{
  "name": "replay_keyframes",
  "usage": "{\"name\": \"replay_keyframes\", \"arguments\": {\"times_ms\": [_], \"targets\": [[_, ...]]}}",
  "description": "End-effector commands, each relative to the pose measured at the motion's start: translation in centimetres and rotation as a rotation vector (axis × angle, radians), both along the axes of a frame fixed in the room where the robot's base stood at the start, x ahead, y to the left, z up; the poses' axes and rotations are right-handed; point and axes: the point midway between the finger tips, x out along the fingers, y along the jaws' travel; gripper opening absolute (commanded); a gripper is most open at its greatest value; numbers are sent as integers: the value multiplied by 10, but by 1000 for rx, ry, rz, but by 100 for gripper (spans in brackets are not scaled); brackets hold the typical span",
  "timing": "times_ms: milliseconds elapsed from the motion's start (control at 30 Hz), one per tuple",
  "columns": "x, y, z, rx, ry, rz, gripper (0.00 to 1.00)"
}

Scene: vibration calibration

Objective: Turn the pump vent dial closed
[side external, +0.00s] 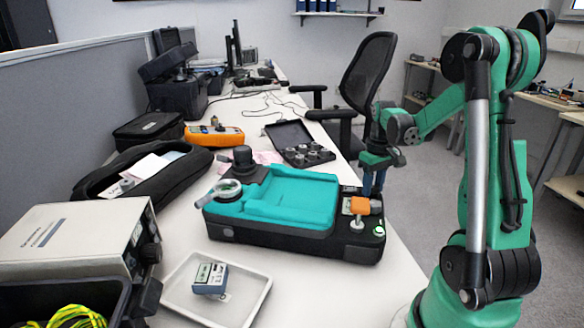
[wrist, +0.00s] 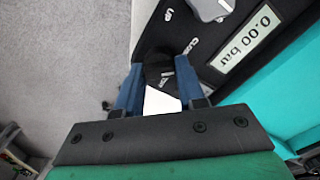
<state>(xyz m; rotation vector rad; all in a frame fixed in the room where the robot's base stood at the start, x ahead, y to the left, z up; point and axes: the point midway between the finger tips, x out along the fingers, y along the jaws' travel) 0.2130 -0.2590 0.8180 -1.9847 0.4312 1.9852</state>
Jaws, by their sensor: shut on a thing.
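The pump is a black case (side external: 290,243) with a teal top (side external: 285,200), standing on the white table in the side view. My gripper (side external: 373,188) points down at the pump's right end, behind an orange block. In the wrist view its two blue fingers (wrist: 158,88) stand on either side of a dark vent dial (wrist: 157,72) and are shut on it. White lettering shows beside the dial, partly hidden by the fingers. The pressure display (wrist: 246,36) reads 0.00 bar. The dial is hidden in the side view, and its exact angle is hard to tell.
The orange block (side external: 360,205) and a white knob (side external: 357,223) are close to my gripper. A grey lever (wrist: 210,8) shows beyond the fingers. A white tray (side external: 262,299) holds a small meter (side external: 210,278). An open case of weights (side external: 300,140) lies behind the pump.

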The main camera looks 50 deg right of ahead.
Motion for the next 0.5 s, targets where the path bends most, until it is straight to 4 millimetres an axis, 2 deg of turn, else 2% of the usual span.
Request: {"name": "replay_keyframes", "arguments": {"times_ms": [500], "targets": [[0, 0, 0, -1, -1, 63, 0]]}}
